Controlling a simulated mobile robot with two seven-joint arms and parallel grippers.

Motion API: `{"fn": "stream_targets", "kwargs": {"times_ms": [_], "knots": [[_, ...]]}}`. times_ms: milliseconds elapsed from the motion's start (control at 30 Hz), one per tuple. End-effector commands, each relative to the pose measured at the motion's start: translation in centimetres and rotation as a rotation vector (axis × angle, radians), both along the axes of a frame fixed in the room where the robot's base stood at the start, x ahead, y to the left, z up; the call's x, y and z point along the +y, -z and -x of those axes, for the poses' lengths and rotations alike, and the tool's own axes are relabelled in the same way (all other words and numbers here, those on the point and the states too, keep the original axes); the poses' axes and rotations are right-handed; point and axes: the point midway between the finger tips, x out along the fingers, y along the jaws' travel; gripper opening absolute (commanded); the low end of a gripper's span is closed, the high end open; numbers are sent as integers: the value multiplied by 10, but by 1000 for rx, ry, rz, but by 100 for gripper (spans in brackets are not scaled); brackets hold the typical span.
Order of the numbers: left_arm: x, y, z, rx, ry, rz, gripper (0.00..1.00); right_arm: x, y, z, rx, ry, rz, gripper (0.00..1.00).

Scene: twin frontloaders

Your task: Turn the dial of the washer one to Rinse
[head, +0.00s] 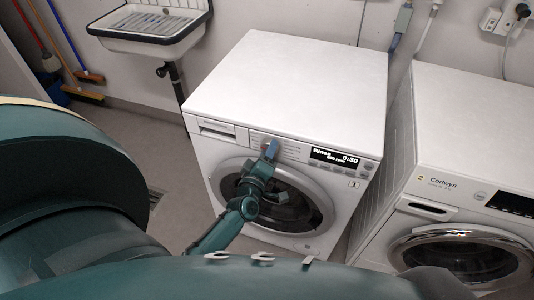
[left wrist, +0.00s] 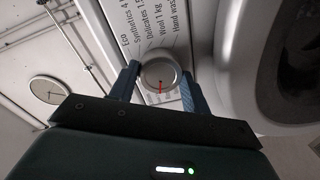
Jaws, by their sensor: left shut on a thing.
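Washer one (head: 290,75) is the white front-loader in the middle of the head view, with a "1" label at its lower right. Its display (head: 335,157) reads "Rinse" and "0:30". The dial (left wrist: 160,75) is a round silver knob with a red mark, which points toward my gripper's palm in the left wrist view. My left gripper (head: 271,150) is at the control panel, its blue fingers (left wrist: 162,88) on either side of the dial and shut on it. In the head view the gripper hides most of the dial. My right gripper is not in view.
A second washer (head: 480,130) labelled "2" stands to the right, with a narrow gap between the two. A sink (head: 150,22) hangs on the back wall at upper left. Brooms (head: 85,75) lean at far left. A round door (head: 300,205) lies below the panel.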

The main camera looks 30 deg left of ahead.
Motion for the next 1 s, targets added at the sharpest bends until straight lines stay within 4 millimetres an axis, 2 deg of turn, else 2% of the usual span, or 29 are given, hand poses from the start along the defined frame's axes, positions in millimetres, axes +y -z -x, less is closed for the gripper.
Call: {"fn": "stream_targets", "kwargs": {"times_ms": [500, 533, 767, 1000], "knots": [[1, -3, -1, -11, -2, 17, 25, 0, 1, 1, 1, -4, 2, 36], [1, -3, -1, -11, -2, 17, 49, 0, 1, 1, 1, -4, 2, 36], [1, -1, -1, -8, -1, 16, 68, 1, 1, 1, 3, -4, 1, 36], [0, -1, 0, -6, 0, 17, 69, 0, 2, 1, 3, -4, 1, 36]]}}
